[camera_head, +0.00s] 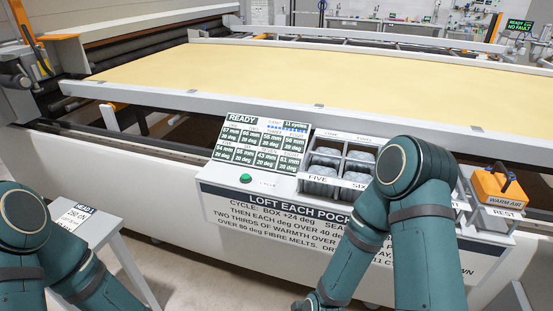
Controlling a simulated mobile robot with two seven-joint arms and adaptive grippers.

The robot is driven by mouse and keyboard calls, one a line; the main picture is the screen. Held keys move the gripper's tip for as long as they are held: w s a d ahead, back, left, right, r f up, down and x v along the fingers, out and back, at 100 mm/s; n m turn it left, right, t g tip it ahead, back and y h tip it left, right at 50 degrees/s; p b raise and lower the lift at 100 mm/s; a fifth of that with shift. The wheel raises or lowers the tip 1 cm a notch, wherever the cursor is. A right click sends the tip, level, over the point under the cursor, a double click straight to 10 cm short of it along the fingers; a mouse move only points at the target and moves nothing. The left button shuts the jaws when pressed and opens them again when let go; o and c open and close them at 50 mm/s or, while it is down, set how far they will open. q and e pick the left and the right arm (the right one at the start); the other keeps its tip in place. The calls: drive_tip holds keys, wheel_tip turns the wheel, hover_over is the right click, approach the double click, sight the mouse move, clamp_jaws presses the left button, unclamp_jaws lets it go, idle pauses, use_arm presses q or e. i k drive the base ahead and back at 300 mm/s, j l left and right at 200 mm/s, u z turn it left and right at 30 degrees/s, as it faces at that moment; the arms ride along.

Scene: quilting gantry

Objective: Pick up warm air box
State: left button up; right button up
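The warm air box (493,188) is an orange box with a dark handle on top and a white "WARM AIR" label. It sits at the right on a grey stand, the rest (505,212), whose front plate reads "REST". My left arm is in the lower left corner, far from the box.
A console with a "READY" panel (262,142) and a green button (246,178) stands mid-frame. Beside it is a divided tray (312,160) of grey pads, partly hidden by my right arm. A yellow quilt bed (300,72) lies behind. A white side table (98,222) stands lower left.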

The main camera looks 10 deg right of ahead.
sight(492, 188)
drive_tip(key=z, duration=1.95)
